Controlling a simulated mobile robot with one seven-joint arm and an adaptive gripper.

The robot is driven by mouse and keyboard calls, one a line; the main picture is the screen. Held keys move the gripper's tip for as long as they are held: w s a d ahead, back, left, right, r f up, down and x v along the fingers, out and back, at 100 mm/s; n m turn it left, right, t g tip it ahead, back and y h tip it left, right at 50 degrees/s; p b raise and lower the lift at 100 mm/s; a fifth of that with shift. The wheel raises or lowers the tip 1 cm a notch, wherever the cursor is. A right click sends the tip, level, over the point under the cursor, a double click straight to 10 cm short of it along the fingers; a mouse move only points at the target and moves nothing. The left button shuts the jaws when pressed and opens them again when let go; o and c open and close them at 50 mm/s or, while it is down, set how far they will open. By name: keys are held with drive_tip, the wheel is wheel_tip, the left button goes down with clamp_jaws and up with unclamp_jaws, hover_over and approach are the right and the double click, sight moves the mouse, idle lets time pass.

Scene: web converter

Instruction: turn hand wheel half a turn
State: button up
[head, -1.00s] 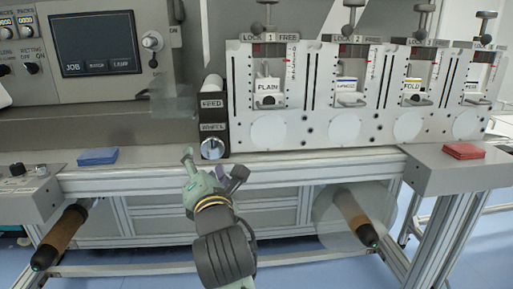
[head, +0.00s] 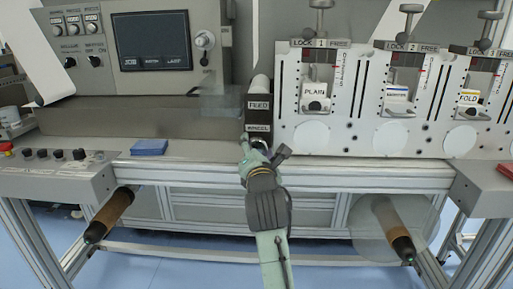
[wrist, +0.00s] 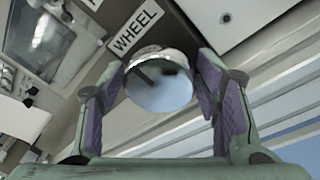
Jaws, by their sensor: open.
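The hand wheel (wrist: 158,85) is a round, shiny metal knob below a WHEEL label (wrist: 134,28) in the wrist view. A dark mark or reflection shows on its upper left face. My gripper (wrist: 163,66) is open, with one purple-padded finger on each side of the wheel. A narrow gap seems to show at the right finger; whether the left finger touches cannot be told. In the head view my gripper (head: 262,147) is in front of the black FEED WHEEL panel (head: 257,115) and hides most of the wheel.
Right of the panel stand white stations with LOCK/FREE plates (head: 320,43). A control box with a screen (head: 151,40) is at upper left. A blue stack (head: 149,147) lies on the ledge. Rolls (head: 108,215) sit below, left and right.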

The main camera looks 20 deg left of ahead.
drive_tip(key=shift+c, duration=0.2)
drive_tip(key=c, duration=0.8)
drive_tip(key=shift+c, duration=0.2)
